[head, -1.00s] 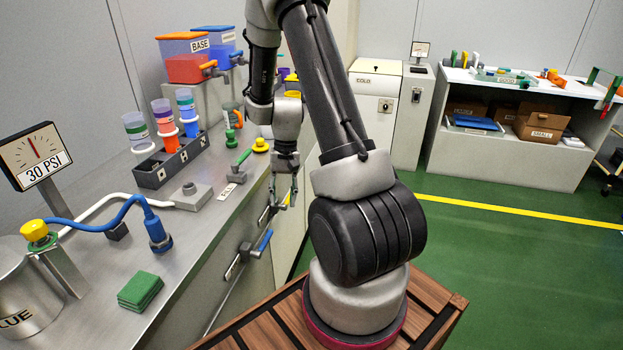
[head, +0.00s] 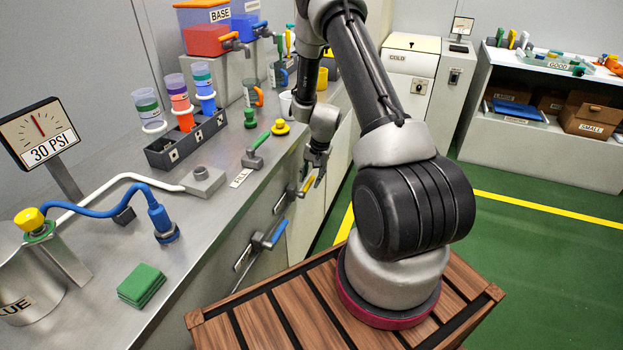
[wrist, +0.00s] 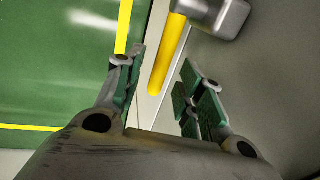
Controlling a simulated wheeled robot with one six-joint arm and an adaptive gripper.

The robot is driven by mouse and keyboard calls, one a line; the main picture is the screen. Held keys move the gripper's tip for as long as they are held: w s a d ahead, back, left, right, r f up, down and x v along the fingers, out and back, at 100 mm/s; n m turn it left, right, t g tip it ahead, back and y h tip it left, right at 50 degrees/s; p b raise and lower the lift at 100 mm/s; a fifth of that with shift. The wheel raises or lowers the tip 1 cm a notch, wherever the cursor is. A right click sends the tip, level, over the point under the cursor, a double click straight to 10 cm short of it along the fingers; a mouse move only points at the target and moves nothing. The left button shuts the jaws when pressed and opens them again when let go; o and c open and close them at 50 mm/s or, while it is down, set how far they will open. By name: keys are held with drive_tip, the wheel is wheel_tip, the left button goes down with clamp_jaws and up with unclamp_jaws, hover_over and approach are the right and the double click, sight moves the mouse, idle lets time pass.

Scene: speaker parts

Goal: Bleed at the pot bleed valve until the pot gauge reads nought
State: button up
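The pot gauge (head: 38,137) at the left reads 30 PSI, its needle near upright. The metal glue pot (head: 28,285) stands below it, with a yellow knob (head: 29,218) at its top. A valve with a yellow handle (head: 307,184) and one with a blue handle (head: 279,232) are on the counter's front; their labels are too small to read. My gripper (head: 317,172) is beside the yellow handle. In the wrist view my gripper (wrist: 158,88) is open, with the yellow handle (wrist: 166,58) showing between and beyond its fingers, apparently untouched. The grey valve body (wrist: 228,16) is at upper right.
A blue hose (head: 95,207) runs from the pot to a blue fitting (head: 161,222). A green-handled lever (head: 258,146), a cup rack (head: 187,140) and green pads (head: 142,285) are on the counter. Green floor (head: 540,255) is clear at right.

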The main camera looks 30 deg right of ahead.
drive_tip(key=shift+w+a+f, duration=0.1)
drive_tip(key=shift+f, duration=0.5)
drive_tip(key=shift+c, duration=0.5)
clamp_jaws()
